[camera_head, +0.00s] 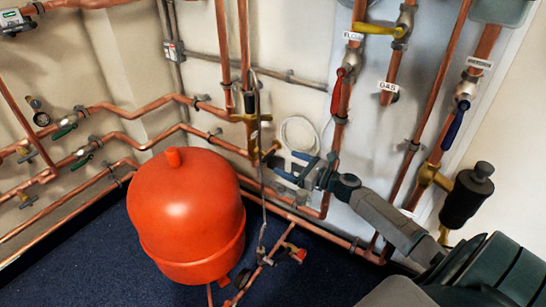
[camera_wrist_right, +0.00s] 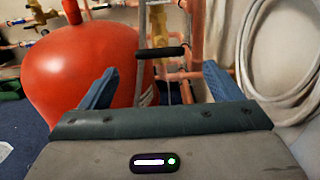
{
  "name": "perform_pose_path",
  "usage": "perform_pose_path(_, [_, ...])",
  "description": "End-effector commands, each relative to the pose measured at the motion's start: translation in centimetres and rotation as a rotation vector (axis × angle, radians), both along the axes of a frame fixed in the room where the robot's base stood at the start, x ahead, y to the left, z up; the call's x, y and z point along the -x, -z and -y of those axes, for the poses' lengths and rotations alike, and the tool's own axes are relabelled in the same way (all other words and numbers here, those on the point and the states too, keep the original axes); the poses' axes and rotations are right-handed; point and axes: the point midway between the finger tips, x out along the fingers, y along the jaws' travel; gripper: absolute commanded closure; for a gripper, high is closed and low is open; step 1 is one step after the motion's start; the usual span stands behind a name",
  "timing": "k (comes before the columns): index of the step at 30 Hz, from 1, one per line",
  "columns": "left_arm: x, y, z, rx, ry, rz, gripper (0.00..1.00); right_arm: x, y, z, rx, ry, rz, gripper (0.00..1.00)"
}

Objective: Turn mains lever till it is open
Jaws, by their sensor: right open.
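My right gripper (camera_head: 293,168) is open and empty beside the red tank, in front of the wall pipes. In the right wrist view its blue fingers are apart, and a black handle (camera_wrist_right: 160,52) on a brass fitting shows beyond the gap, untouched. Which lever is the mains one I cannot tell for sure. A blue lever (camera_head: 456,125) hangs at an angle from a labelled pipe at the right. A red lever (camera_head: 337,91) lies along its pipe. A yellow lever (camera_head: 377,29) lies across the pipe labelled GAS. My left gripper is not in view.
The large red tank (camera_head: 188,215) stands left of my right gripper; it also shows in the wrist view (camera_wrist_right: 85,70). A white coiled hose (camera_head: 299,133) hangs on the wall. A black cylinder (camera_head: 467,195) juts out at the right. The blue carpet (camera_head: 310,275) has free room.

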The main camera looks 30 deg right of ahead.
Motion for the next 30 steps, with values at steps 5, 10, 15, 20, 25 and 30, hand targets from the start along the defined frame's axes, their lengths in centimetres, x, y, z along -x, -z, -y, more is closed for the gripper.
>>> perform_pose_path(5, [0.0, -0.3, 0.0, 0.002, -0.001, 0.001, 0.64, -2.9, -0.2, -1.2, -0.002, 0.001, 0.003, 0.15])
perform_pose_path(10, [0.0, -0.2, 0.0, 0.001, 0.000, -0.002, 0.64, -5.1, -0.1, -2.1, -0.002, 0.000, 0.001, 0.15])
perform_pose_path(15, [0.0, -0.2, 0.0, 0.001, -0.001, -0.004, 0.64, -6.2, -0.1, -2.6, 0.001, 0.000, 0.000, 0.15])
perform_pose_path(20, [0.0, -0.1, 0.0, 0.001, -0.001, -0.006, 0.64, -6.4, 0.0, -2.7, 0.001, 0.000, -0.002, 0.15])
perform_pose_path(25, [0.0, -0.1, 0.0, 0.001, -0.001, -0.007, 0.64, -6.4, 0.0, -2.7, 0.002, 0.000, -0.001, 0.17])
perform_pose_path(30, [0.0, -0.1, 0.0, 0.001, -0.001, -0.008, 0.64, -6.4, 0.0, -2.7, 0.001, 0.000, -0.001, 0.50])
